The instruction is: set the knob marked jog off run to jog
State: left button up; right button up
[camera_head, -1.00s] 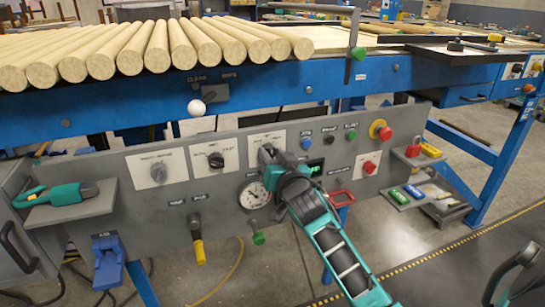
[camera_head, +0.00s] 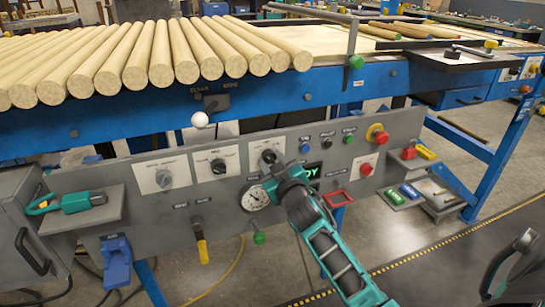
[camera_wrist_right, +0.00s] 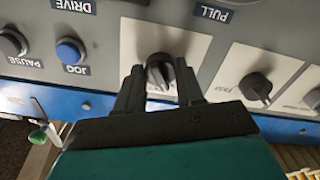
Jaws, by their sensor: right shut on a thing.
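The grey control panel (camera_head: 330,163) faces me. A dark knob (camera_wrist_right: 160,70) on a white plate sits between my right gripper's fingers (camera_wrist_right: 160,90) in the right wrist view. In the head view this knob's plate (camera_head: 264,146) is the rightmost of three knob plates, and my right gripper (camera_head: 273,162) covers most of the knob. My right gripper is shut on the knob. I cannot read this plate's markings or which setting the knob points at. My left gripper is out of view.
A second knob (camera_head: 218,165) and a third knob (camera_head: 163,178) stand to the left. A gauge (camera_head: 255,198) is just below the gripper. Blue, black and green buttons and a red emergency stop (camera_head: 378,135) are to the right. A white-ball lever (camera_head: 200,120) sticks out above.

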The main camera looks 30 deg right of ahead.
jog(key=shift+n+p, duration=0.35)
jog(key=shift+n, duration=0.75)
jog(key=o, duration=1)
jog(key=shift+o, duration=0.2)
jog(key=p+v, duration=0.2)
jog(key=v, duration=1.1)
jog(key=shift+d, duration=0.1)
